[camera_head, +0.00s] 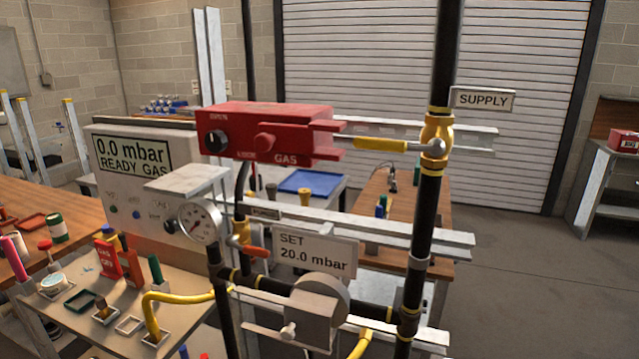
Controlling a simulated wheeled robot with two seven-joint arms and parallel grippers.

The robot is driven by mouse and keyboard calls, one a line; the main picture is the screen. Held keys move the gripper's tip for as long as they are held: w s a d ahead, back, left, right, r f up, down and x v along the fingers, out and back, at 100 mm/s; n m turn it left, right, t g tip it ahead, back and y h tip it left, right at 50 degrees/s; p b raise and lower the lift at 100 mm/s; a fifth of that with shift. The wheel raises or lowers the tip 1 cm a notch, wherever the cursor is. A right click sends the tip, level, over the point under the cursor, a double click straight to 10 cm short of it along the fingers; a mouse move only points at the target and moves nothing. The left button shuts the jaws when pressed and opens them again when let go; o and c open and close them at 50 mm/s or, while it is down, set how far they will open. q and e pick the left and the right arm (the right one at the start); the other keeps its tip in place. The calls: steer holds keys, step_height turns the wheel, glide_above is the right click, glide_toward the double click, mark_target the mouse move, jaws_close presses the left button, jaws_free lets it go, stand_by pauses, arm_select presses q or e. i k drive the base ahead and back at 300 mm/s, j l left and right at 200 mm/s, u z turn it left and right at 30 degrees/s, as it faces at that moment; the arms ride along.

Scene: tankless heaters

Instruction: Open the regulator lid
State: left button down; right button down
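The grey gas regulator (310,318) is mounted on the lower black pipe in the camera_head view, below the sign reading SET 20.0 mbar (315,254). A round grey lid-like disc (325,290) sits at its top and looks closed. A small pale knob (288,331) sticks out at its lower left. I cannot tell where a hinge is. Neither of my grippers shows in this view.
A red GAS box (265,132) and a yellow-handled valve (381,145) sit above. A round gauge (199,222), an orange-handled valve (250,250) and black pipes crowd the regulator's left. A vertical pipe (424,220) stands to its right. Floor at right is clear.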

mark_target(300, 326)
steer(key=i+j, duration=0.1)
steer(key=j, duration=0.55)
steer(key=j+z, duration=0.15)
steer(key=j, duration=0.45)
steer(key=i, duration=0.05)
